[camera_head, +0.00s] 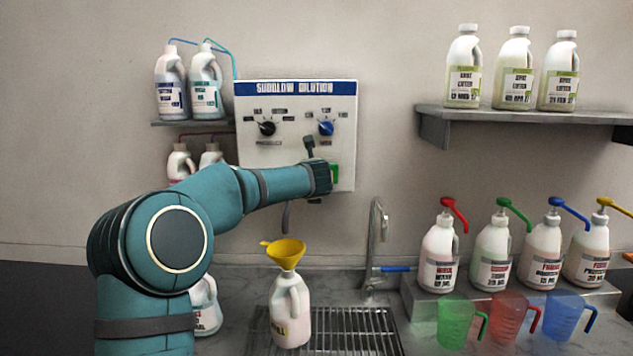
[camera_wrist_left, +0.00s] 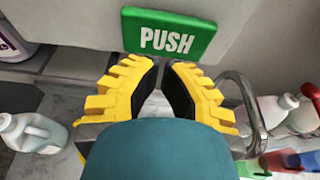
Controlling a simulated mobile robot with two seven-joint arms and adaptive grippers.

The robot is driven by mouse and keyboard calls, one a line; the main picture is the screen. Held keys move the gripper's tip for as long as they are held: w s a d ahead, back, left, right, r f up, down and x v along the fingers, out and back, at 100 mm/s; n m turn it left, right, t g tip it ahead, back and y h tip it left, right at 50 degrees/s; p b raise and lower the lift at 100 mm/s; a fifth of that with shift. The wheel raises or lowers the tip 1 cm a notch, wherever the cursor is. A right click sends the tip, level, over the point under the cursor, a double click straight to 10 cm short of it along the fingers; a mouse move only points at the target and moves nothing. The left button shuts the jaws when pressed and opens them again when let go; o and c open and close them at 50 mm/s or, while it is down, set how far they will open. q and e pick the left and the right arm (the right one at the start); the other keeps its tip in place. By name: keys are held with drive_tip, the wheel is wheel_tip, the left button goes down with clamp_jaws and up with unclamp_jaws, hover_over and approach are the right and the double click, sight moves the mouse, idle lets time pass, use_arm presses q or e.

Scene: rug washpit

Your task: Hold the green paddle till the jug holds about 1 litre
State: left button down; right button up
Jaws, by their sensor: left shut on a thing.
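The green paddle (camera_head: 335,173) is on the lower right of the white dispenser panel, partly behind my left wrist. In the left wrist view the paddle (camera_wrist_left: 168,36) reads "PUSH". My left gripper (camera_wrist_left: 166,64) has its yellow, black-padded fingertips at the paddle's lower edge; it is shut on the paddle, though the contact is hard to see. In the head view my arm hides the fingers. A white jug (camera_head: 291,318) with a yellow funnel (camera_head: 286,253) stands upright on the drain grate. A dark hose (camera_head: 286,216) ends above the funnel. The jug's level is unclear. My right gripper is not in view.
The dispenser panel (camera_head: 290,150) has a black dial and a blue dial. A tap (camera_head: 376,235) stands right of the jug. Pump bottles (camera_head: 492,258) and clear coloured jugs (camera_head: 456,322) fill the right. Bottles stand on the wall shelf (camera_head: 520,118). Another white jug (camera_head: 206,308) is left.

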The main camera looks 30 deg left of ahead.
use_arm(q)
drive_tip(key=v, duration=0.7)
drive_tip(key=shift+s+b, duration=0.3)
drive_tip(key=shift+b, duration=0.15)
drive_tip(key=shift+d+r, duration=0.1)
drive_tip(key=shift+r, duration=0.05)
